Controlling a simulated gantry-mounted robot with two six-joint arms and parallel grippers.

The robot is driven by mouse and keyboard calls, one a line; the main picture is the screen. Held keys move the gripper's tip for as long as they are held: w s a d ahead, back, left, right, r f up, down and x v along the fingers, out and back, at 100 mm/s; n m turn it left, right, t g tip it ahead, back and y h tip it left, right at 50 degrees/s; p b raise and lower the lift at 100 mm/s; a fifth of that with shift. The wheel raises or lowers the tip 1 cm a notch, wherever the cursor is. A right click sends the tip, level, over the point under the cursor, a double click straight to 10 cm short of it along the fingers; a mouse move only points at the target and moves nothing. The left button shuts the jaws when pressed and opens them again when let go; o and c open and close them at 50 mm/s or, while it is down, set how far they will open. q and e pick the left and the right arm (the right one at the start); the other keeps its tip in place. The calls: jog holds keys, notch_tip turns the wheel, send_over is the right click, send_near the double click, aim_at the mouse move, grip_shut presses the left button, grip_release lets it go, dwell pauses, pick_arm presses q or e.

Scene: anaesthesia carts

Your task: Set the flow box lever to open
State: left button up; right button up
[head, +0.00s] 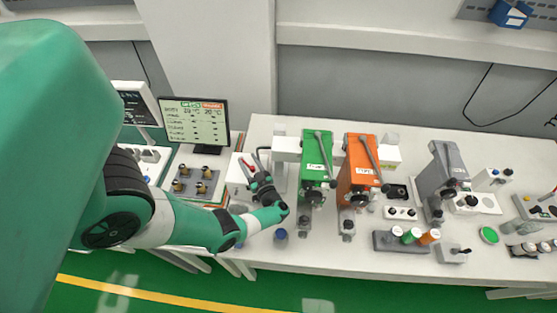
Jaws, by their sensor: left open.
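My left gripper (254,164) is over the left end of the white bench, its fingers apart and pointing toward the back. A small white box (236,182) stands beside and partly behind it. I take this to be the flow box, but its label is not readable. A small red part, possibly its lever, shows between or just behind the fingers. I cannot tell whether the fingers touch it, nor how the lever is set. The gripper and wrist hide part of the box. My right gripper is not in view.
Right of the gripper stand a green vaporizer (316,155), an orange vaporizer (358,172) and a grey unit (440,172). A monitor (195,122) stands at the left. A dark rack (405,243) with capped bottles sits at the bench front.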

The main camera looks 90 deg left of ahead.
pick_arm(q)
notch_tip(320, 180, up, 4)
jog(key=p, duration=0.2)
jog(key=shift+f+p, duration=0.25)
jog(key=shift+p, duration=0.05)
jog(key=s+d+r+p, duration=0.1)
jog(key=d+r+p, duration=0.1)
jog(key=d+r, duration=0.2)
jog(key=s+d+r+p, duration=0.2)
jog(key=d+r, duration=0.3)
jog(key=d, duration=0.4)
jog(key=shift+d+r+p, duration=0.25)
jog(key=shift+d+p, duration=0.1)
jog(key=shift+p, duration=0.5)
jog(key=shift+c, duration=0.2)
